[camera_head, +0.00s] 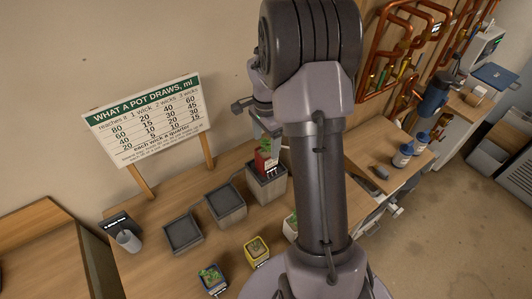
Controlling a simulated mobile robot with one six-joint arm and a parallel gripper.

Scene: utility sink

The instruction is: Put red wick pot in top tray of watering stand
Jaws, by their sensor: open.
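The red wick pot (262,164), with a green plant, is at the tallest, rightmost tray (267,188) of the watering stand. It looks upright and within the tray's outline, but I cannot tell whether it rests on the tray floor. My gripper (268,143) is open just above and around the plant, partly hidden by my own arm. The stand's middle tray (226,207) and low tray (183,235) step down to the left and look empty.
A yellow pot (257,251) and a blue pot (213,279) stand in front. A pale pot (290,227) is partly behind my arm. A grey cup (128,241) is at left. A sign (149,119) on posts stands behind.

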